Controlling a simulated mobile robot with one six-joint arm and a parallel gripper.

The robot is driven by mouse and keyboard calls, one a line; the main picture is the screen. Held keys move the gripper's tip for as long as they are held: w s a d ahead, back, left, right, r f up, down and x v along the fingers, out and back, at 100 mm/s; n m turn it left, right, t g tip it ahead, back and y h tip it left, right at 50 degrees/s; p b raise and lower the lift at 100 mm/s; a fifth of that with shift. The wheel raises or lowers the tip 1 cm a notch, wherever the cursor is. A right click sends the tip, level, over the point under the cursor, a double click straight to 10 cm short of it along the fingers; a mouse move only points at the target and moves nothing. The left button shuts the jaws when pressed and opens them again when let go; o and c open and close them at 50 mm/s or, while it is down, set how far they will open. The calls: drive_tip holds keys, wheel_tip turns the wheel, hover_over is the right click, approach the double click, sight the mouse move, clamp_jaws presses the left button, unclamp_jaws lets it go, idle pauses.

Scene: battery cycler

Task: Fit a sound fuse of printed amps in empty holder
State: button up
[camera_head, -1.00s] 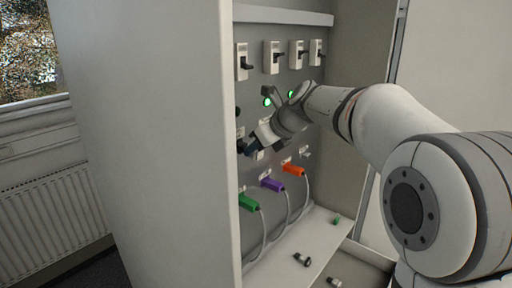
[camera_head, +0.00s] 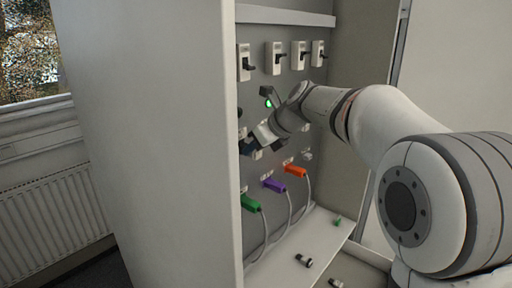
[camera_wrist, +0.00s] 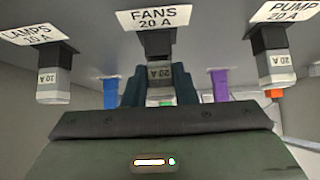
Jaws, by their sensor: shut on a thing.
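In the wrist view the FANS 20 A label (camera_wrist: 161,18) is above a dark holder (camera_wrist: 158,42). A grey fuse (camera_wrist: 159,73) marked 20 A hangs at this holder, its top touching it. My gripper (camera_wrist: 160,87) is shut on that fuse, one dark finger on each side. In the head view my gripper (camera_head: 254,146) is at the panel, and its fingers hide the fuse. The LAMPS holder (camera_wrist: 55,52) on the left and the PUMP holder (camera_wrist: 270,38) on the right each carry a grey fuse. Whether the held fuse is fully seated is hard to tell.
Green (camera_head: 250,203), purple (camera_head: 274,185) and orange (camera_head: 296,171) plugs with cables are below the holders. Switches (camera_head: 276,58) line the panel above. Loose fuses (camera_head: 303,260) lie on the shelf (camera_head: 318,236) and in a tray below. The cabinet's side wall (camera_head: 150,150) stands left.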

drive_tip(key=shift+w+a+r, duration=0.15)
drive_tip(key=shift+a, duration=0.05)
idle(0.6)
drive_tip(key=o, duration=0.7)
drive_tip(key=shift+o, duration=1.3)
drive_tip(key=shift+w, duration=0.15)
drive_tip(key=shift+a, duration=0.25)
drive_tip(key=shift+d, duration=0.25)
drive_tip(key=shift+s+d+r, duration=0.15)
drive_tip(key=shift+s+d, duration=0.05)
drive_tip(key=b+v, duration=0.2)
drive_tip(key=v, duration=0.4)
drive_tip(key=s+d+f+n+h+b, duration=0.2)
drive_tip(key=s+d+f+n, duration=0.3)
drive_tip(key=s+f+n, duration=0.3)
drive_tip(key=s+d+f+n+g+h+b, duration=0.1)
drive_tip(key=s+d+f+n+h+b, duration=0.1)
drive_tip(key=s+d+f+n, duration=0.4)
drive_tip(key=s+d+f+n+h+b, duration=0.2)
drive_tip(key=s+d+f+n, duration=0.4)
drive_tip(key=s+f+n, duration=0.5)
drive_tip(key=shift+s+d+f+g+h, duration=0.1)
drive_tip(key=shift+s+f+g+h, duration=0.1)
drive_tip(key=shift+s+f, duration=0.5)
drive_tip(key=shift+s+d+f+g+h, duration=0.15)
drive_tip(key=shift+s+f, duration=0.3)
drive_tip(key=shift+s, duration=0.45)
drive_tip(key=shift+s+a+f+g+h, duration=0.1)
drive_tip(key=shift+s+f+h, duration=0.15)
drive_tip(key=shift+s+f, duration=0.45)
